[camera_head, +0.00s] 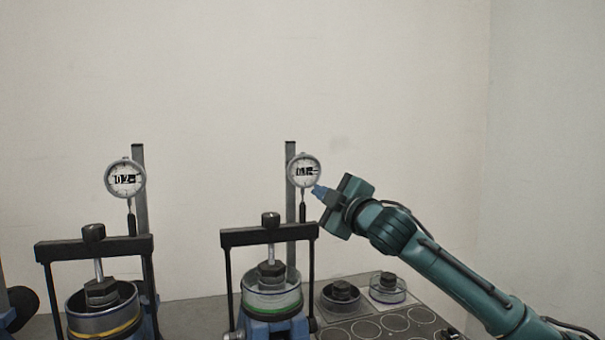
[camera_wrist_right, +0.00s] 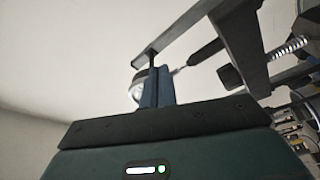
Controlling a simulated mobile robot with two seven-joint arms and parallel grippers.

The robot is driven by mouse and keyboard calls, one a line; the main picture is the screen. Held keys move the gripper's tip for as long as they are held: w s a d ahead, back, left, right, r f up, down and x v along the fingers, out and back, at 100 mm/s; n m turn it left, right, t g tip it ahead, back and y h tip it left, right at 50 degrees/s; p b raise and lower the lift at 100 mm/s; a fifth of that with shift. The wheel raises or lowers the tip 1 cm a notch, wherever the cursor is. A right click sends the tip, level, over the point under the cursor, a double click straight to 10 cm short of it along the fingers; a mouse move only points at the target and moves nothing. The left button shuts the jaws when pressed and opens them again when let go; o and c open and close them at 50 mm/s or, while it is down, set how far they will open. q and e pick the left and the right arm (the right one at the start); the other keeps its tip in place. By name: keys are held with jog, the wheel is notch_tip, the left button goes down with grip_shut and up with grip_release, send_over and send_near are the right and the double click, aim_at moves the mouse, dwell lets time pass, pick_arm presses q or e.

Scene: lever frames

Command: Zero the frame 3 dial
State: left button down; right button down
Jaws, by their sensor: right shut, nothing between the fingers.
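A round white dial gauge (camera_head: 304,170) with a grey rim is fixed on a post above the right-hand lever frame (camera_head: 268,235). A second, similar dial (camera_head: 125,179) sits above the lever frame to its left (camera_head: 95,246). Both faces carry dark markings too small to read surely, so I cannot tell which is frame 3. My right gripper (camera_head: 318,191) is shut and empty, its blue fingertips at the lower right rim of the right-hand dial. I cannot tell whether they touch. In the right wrist view the fingers (camera_wrist_right: 155,88) partly hide the dial (camera_wrist_right: 138,90). My left gripper is out of view.
Each frame has a black crossbar over a round cell. A grey tray (camera_head: 372,328) with circular outlines lies right of the right-hand frame, with two round cells (camera_head: 388,288) behind. Posts stand close behind both dials. The wall above is clear.

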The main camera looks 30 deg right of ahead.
jog(key=s+a+b, duration=0.1)
jog(key=s+b, duration=0.2)
jog(key=s, duration=0.3)
jog(key=shift+f, duration=0.2)
dwell(0.4)
